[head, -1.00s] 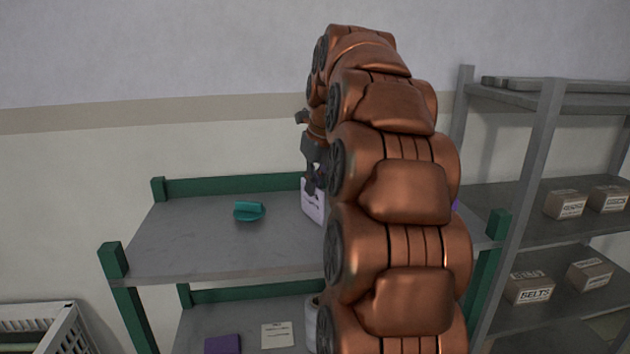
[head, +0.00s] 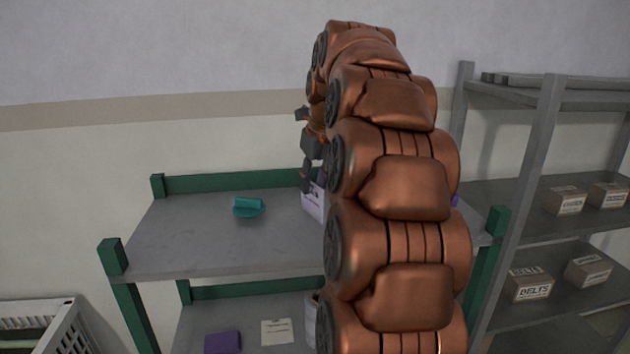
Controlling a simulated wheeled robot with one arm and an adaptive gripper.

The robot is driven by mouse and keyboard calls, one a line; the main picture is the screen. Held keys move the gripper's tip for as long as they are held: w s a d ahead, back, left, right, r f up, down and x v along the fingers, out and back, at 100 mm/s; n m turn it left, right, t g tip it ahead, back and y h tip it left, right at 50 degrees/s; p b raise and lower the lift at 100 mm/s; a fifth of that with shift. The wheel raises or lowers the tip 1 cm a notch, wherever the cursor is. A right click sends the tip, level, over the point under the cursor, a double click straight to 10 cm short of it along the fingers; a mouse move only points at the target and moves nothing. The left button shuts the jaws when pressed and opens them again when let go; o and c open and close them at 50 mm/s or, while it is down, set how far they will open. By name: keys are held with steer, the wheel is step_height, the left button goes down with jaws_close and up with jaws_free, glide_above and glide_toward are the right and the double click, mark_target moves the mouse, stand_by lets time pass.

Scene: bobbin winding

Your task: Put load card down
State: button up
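A pale card with faint dark print (head: 276,332) lies flat on the lower shelf; it may be the load card. A white, box-like item with dark marks (head: 313,203) stands on the upper shelf, partly hidden behind my arm, with something purple at its top. My gripper (head: 306,182) points down at the near-left side of this white item. The arm hides part of the gripper, so I cannot tell whether its fingers are apart or hold anything.
A teal object (head: 248,207) lies on the grey upper shelf (head: 185,245) with green posts. A purple block (head: 222,342) is on the lower shelf. A white basket (head: 45,325) is at lower left. A grey rack at right holds labelled boxes (head: 530,286). The upper shelf's left part is clear.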

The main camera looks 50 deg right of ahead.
steer(key=shift+b+v, duration=0.85)
steer(key=shift+v, duration=2.8)
steer(key=shift+p+v, duration=2.35)
steer(key=shift+v, duration=0.05)
steer(key=shift+a, duration=0.15)
